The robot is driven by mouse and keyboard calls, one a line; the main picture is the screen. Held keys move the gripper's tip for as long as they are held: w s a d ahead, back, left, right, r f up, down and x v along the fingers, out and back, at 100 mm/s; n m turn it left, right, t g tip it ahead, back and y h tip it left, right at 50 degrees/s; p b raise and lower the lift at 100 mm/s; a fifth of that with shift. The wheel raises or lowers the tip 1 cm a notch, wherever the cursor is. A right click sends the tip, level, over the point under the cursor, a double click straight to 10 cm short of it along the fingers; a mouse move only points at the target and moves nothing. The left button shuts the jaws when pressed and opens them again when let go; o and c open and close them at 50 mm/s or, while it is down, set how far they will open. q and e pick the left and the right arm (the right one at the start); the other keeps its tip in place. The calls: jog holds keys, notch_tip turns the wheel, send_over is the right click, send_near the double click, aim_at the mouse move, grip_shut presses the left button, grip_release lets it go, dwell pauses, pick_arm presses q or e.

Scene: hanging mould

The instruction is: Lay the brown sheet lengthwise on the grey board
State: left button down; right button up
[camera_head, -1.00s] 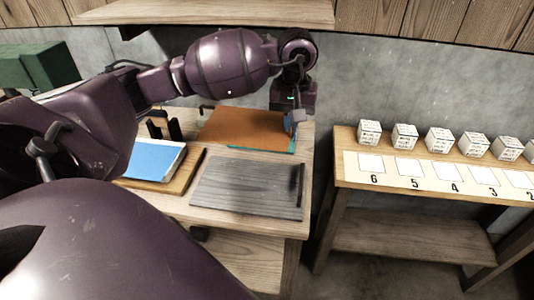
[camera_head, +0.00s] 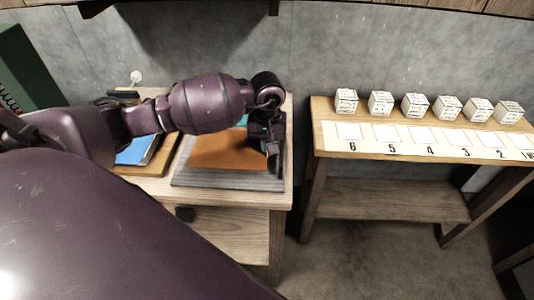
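The brown sheet (camera_head: 225,152) lies over the grey board (camera_head: 215,180), covering much of it; the board shows along its front and right edges. I cannot tell whether the sheet rests flat on the board or is still slightly above it. My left gripper (camera_head: 275,165) points down at the sheet's right edge and appears shut on it; its fingertips are small and dark here. My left arm hides the sheet's far edge. My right gripper is not in view.
A blue panel in a wooden tray (camera_head: 158,160) lies left of the board. A second table (camera_head: 325,175) to the right, beyond a gap, holds several white boxes (camera_head: 381,103) and a numbered strip (camera_head: 420,144).

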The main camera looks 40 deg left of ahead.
pick_arm(q)
jog(key=shift+f, duration=2.1)
jog(key=shift+f, duration=0.2)
jog(key=c, duration=1.3)
grip_release()
jog(key=shift+r, duration=0.1)
notch_tip(320, 180, up, 12)
jog(key=shift+r, duration=0.1)
